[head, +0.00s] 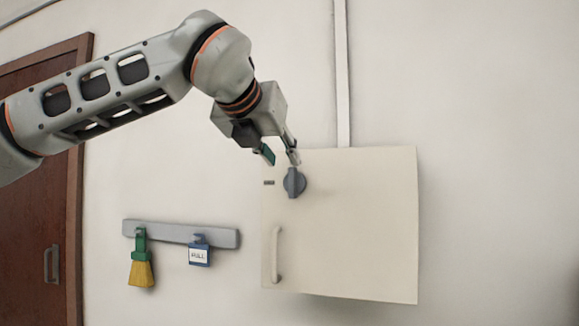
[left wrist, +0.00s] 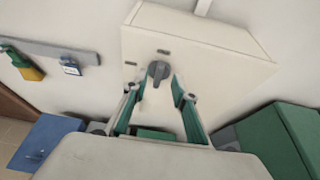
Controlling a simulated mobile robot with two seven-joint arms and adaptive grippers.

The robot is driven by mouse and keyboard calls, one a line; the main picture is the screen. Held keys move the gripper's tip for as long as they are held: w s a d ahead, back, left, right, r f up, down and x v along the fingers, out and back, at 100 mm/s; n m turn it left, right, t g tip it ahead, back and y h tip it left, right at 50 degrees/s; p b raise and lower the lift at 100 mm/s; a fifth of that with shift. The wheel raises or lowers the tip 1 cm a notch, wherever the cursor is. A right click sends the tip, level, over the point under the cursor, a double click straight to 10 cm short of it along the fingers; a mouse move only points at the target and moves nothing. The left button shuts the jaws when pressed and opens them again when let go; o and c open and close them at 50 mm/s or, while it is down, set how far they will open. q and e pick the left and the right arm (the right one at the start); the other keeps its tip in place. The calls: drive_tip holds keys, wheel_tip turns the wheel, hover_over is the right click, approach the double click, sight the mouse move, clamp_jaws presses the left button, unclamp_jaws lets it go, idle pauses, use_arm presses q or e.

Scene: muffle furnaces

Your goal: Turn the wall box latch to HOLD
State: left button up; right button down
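The cream wall box (head: 350,235) hangs on the wall, its door shut. Its latch (head: 293,183) is a dark grey round knob with a raised grip that looks roughly upright, near the door's upper left corner. A small dark mark, unreadable, is left of it. My left gripper (head: 279,157) is open and empty, just above and left of the latch in the head view. In the left wrist view the latch (left wrist: 158,72) shows between and beyond the open fingers, with marks above and to its left. I cannot tell if a finger touches it. My right gripper is not in view.
A white handle (head: 276,254) is on the door below the latch. A grey rail (head: 225,237) with a yellow brush (head: 141,272) and a blue tag (head: 199,254) is left of the box. A conduit (head: 342,75) runs above it. A brown door (head: 35,220) stands far left.

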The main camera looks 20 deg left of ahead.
sight(291, 169)
use_arm(q)
drive_tip(key=shift+x, duration=2.65)
drive_tip(key=shift+d, duration=0.1)
clamp_jaws()
